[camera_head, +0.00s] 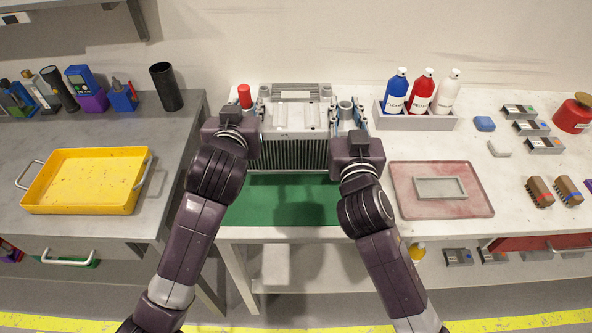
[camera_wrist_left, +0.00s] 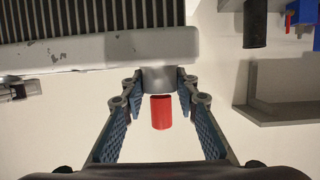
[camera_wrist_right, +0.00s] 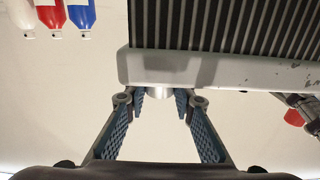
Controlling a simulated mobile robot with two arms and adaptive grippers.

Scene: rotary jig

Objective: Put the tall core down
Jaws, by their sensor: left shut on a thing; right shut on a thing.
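The tall core (camera_head: 290,153), a grey finned block with a pale metal end tank, is upright between my two grippers at the back of the middle bench. My left gripper (camera_head: 256,116) is shut on a round stub at the core's left side; the left wrist view shows its fingers (camera_wrist_left: 160,80) around the stub. My right gripper (camera_head: 350,124) is shut on the stub at the right side, also seen in the right wrist view (camera_wrist_right: 160,92). The core is above or behind a green mat (camera_head: 290,200). Whether its underside touches anything is hidden.
A red-topped cylinder (camera_head: 245,96) stands close behind my left gripper. A rack of bottles (camera_head: 415,119) and a pink tray (camera_head: 468,202) are to the right. A yellow tray (camera_head: 85,182) lies on the left bench. The green mat's front part is bare.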

